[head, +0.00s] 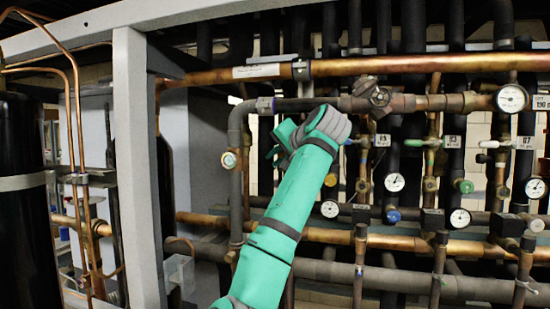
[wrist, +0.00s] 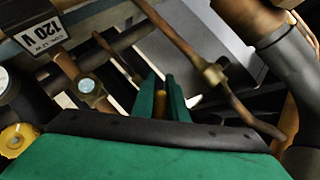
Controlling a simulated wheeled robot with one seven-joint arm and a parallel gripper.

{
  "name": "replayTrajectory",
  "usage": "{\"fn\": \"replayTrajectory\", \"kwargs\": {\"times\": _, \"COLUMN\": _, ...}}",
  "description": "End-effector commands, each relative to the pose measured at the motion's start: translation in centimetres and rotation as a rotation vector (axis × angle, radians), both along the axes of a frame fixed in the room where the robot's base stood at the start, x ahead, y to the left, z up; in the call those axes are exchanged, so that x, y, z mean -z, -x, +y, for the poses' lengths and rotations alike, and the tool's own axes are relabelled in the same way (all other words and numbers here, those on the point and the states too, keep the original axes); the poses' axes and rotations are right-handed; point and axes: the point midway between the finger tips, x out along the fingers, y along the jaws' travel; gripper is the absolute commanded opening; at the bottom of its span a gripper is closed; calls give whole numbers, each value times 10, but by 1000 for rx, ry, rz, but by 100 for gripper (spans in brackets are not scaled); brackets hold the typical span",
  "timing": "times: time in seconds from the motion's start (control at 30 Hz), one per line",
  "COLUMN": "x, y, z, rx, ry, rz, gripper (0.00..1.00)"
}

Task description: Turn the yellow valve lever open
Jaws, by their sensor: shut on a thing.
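The yellow valve lever (wrist: 160,104) shows as a small yellow-orange piece between the two green fingers of my gripper (wrist: 162,92) in the wrist view. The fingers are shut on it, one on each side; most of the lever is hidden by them. In the head view my green arm reaches up to the pipes, and its grey wrist hides the lever and the spot it is mounted on. How far the lever is turned cannot be told.
A horizontal copper pipe (head: 410,66) runs above my arm. A round yellow knob (head: 330,180) is right of it and also shows in the wrist view (wrist: 15,138). Gauges (head: 511,98) and green-handled valves crowd the right. A grey post (head: 137,170) stands left.

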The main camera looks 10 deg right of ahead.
Motion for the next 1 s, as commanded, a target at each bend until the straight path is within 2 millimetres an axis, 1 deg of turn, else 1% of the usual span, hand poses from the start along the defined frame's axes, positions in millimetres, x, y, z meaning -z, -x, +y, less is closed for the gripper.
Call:
{"fn": "replayTrajectory", "kwargs": {"times": 0.23, "x": 1, "y": 0, "z": -1, "rx": 0, "ry": -2, "rz": 2, "gripper": 0}}
{"fn": "replayTrajectory", "kwargs": {"times": 0.27, "x": 1, "y": 0, "z": -1, "rx": 0, "ry": -2, "rz": 2, "gripper": 15}}
{"fn": "replayTrajectory", "kwargs": {"times": 0.3, "x": 1, "y": 0, "z": -1, "rx": 0, "ry": -2, "rz": 2, "gripper": 25}}
{"fn": "replayTrajectory", "kwargs": {"times": 0.33, "x": 1, "y": 0, "z": -1, "rx": 0, "ry": -2, "rz": 2, "gripper": 32}}
{"fn": "replayTrajectory", "kwargs": {"times": 0.6, "x": 0, "y": 0, "z": 0, "rx": 0, "ry": -2, "rz": 1, "gripper": 32}}
{"fn": "replayTrajectory", "kwargs": {"times": 0.73, "x": -2, "y": 5, "z": -2, "rx": 0, "ry": -1, "rz": -1, "gripper": 32}}
{"fn": "replayTrajectory", "kwargs": {"times": 0.87, "x": -8, "y": 21, "z": -6, "rx": 2, "ry": -2, "rz": -3, "gripper": 32}}
{"fn": "replayTrajectory", "kwargs": {"times": 1.0, "x": -17, "y": 45, "z": -13, "rx": 3, "ry": -2, "rz": -4, "gripper": 32}}
